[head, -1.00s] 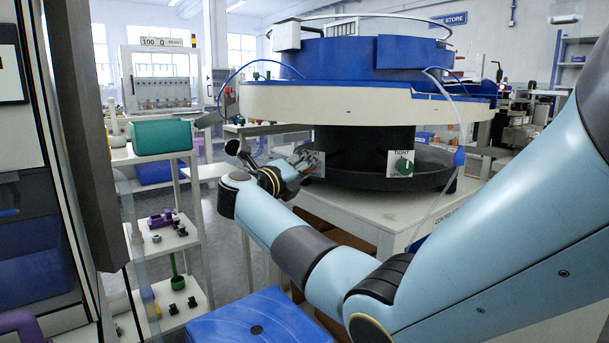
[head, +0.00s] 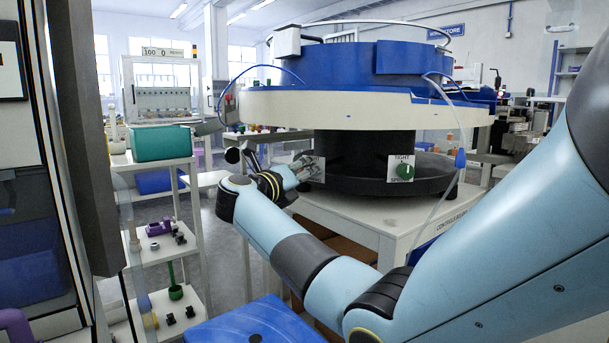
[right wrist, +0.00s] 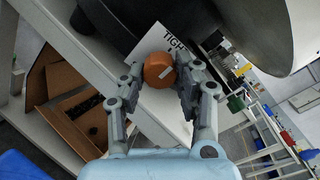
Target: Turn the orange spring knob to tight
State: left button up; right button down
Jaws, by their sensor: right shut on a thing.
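The orange spring knob (right wrist: 159,70) shows in the right wrist view, round, with a pale pointer line, in front of a white plate (right wrist: 150,42) that reads "TIGHT". My right gripper (right wrist: 159,78) has its two fingers on either side of the knob and is shut on it. In the head view my right gripper (head: 304,167) is at the left white plate on the black base of the bowl machine (head: 365,155). The orange knob is hidden there behind the fingers. My left gripper is not in view.
A green knob (head: 405,172) sits on a second "TIGHT" plate to the right. The white and blue bowl (head: 370,105) overhangs the gripper. Below are the white stand (head: 350,210) and, in the wrist view, an open cardboard box (right wrist: 75,125). A shelf rack (head: 165,245) stands left.

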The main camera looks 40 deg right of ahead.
jog(key=c, duration=0.9)
grip_release()
jog(key=shift+c, duration=0.2)
jog(key=shift+a, duration=0.1)
jog(key=v, duration=1.2)
jog(key=shift+f, duration=0.2)
